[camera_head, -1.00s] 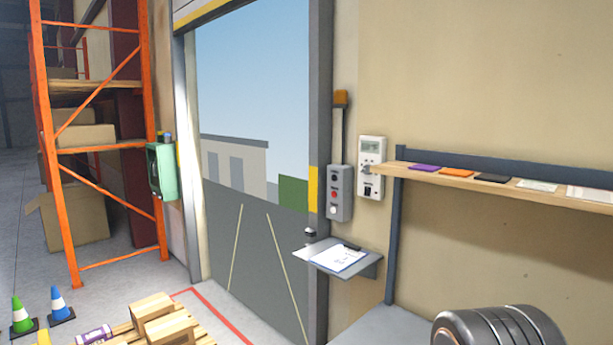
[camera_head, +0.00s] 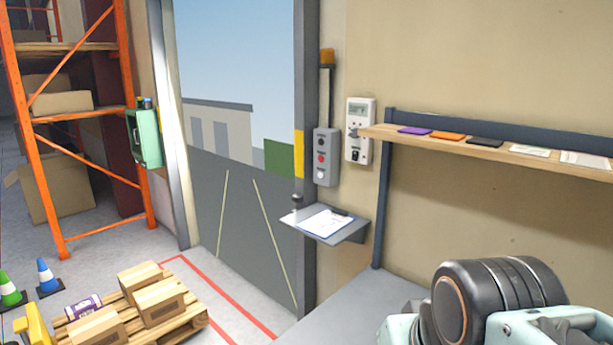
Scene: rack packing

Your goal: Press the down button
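A grey control box (camera_head: 326,157) is mounted on the wall right beside the dock door frame. Nothing touches the box. Part of my own arm, dark and pale green, shows at the lower right, well apart from the box. My gripper is not in view.
A small shelf with a clipboard (camera_head: 323,221) juts out below the box. A white keypad unit (camera_head: 360,130) and a long wooden shelf (camera_head: 400,136) are to its right. A pallet (camera_head: 190,322) with cartons stands lower left, near an orange rack (camera_head: 50,190). The doorway is open.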

